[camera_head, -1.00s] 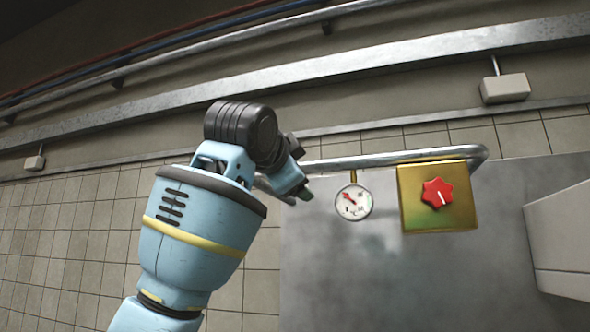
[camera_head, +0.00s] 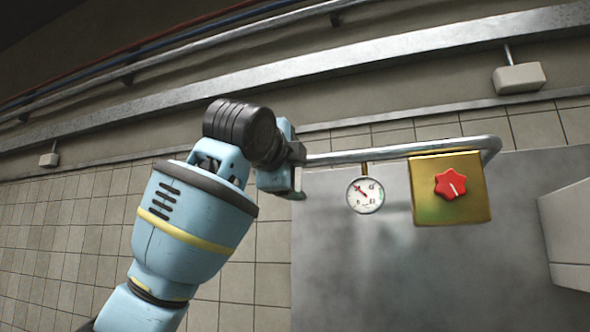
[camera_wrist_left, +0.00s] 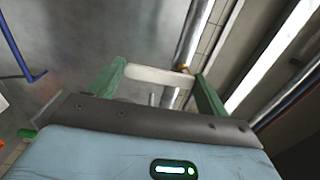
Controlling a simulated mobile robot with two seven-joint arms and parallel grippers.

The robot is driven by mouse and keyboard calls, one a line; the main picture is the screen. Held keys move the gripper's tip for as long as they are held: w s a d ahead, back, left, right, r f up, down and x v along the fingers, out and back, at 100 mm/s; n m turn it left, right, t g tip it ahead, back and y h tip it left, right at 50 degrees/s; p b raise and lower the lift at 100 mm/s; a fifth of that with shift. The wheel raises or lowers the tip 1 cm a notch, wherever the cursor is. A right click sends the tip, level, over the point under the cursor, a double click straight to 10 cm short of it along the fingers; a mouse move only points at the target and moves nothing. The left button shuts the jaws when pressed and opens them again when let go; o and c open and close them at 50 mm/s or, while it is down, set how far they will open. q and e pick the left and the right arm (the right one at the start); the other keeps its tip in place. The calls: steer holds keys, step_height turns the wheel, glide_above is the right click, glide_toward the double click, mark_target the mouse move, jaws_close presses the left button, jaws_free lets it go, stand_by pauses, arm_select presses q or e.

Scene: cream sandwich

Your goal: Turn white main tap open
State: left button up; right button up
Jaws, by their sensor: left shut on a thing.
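The white main tap (camera_wrist_left: 150,75) shows in the left wrist view as a pale, rounded bar. It lies between the two green fingers of my left gripper (camera_wrist_left: 160,73), which is shut on it near both ends. In the head view my left gripper (camera_head: 292,185) is at the left end of the metal pipe (camera_head: 400,152). The wrist and gripper body hide the tap there. My right gripper is not in view.
A round gauge (camera_head: 365,195) hangs below the pipe. Right of it is a brass box (camera_head: 451,210) with a red knob (camera_head: 450,185). A pale cabinet (camera_head: 568,235) stands at the right edge. A grey metal panel (camera_head: 390,280) lies behind.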

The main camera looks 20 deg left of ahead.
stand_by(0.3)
arm_select(q)
steer(key=o, duration=1.4)
steer(key=shift+s, duration=0.15)
steer(key=shift+s+a, duration=0.1)
steer(key=shift+s, duration=3.7)
